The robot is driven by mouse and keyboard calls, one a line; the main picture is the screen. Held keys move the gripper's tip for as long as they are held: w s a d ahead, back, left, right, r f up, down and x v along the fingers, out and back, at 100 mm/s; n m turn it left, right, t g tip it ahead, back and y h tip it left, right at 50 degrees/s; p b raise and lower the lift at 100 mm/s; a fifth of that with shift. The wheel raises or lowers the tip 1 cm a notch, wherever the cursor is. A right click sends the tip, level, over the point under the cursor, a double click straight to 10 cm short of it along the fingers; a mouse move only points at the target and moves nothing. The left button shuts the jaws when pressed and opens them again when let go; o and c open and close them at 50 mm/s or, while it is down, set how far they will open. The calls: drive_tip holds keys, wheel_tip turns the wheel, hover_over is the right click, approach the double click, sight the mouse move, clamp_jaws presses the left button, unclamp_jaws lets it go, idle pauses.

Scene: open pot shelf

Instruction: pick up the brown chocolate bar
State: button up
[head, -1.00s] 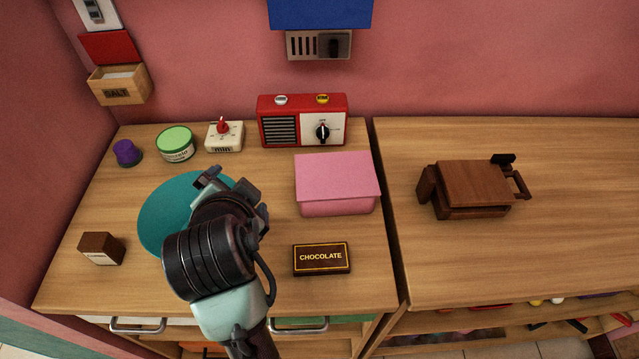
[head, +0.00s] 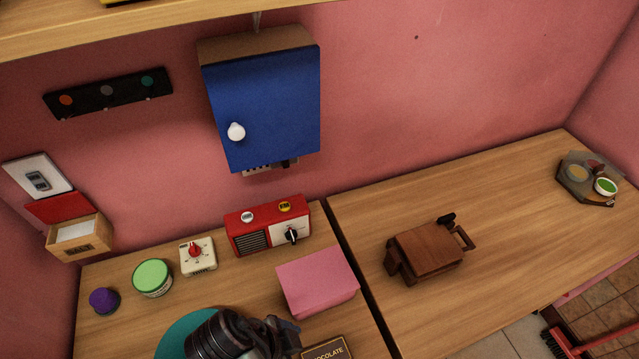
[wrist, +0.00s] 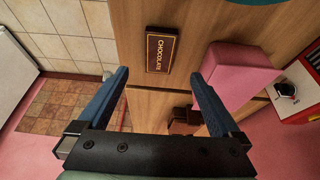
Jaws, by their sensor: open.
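The brown chocolate bar (head: 327,350), a dark slab with a gold border and "CHOCOLATE" lettering, lies flat on the left wooden counter (head: 110,333). The lower edge of the head view cuts it off. In the wrist view the whole bar (wrist: 161,52) shows beyond the fingertips, near the counter's edge. My gripper (wrist: 159,80) is open and empty, its two blue fingers spread apart. In the head view my gripper (head: 283,335) is partly cut off, left of the bar and over the teal round mat (head: 172,340).
A pink box (head: 318,283) stands close behind the bar. A red radio (head: 268,228), a white timer (head: 198,257), a green-lidded tub (head: 152,278) and a purple item (head: 104,300) line the back. A brown wooden object (head: 428,252) sits on the right counter.

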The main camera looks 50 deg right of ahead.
hover_over(326, 357)
drive_tip(key=w+a, duration=0.2)
drive_tip(key=a, duration=0.1)
wheel_tip(326, 357, down, 5)
drive_tip(key=shift+s+d+r+p, duration=0.15)
drive_tip(key=shift+r+p, duration=0.05)
drive_tip(key=shift+p, duration=0.2)
drive_tip(key=x, duration=0.3)
drive_tip(key=p+x, duration=0.1)
drive_tip(key=shift+s+d+f, duration=0.2)
drive_tip(key=shift+s+d, duration=0.15)
drive_tip(key=shift+f, duration=0.25)
drive_tip(key=shift+f, duration=0.15)
drive_tip(key=c, duration=1.5)
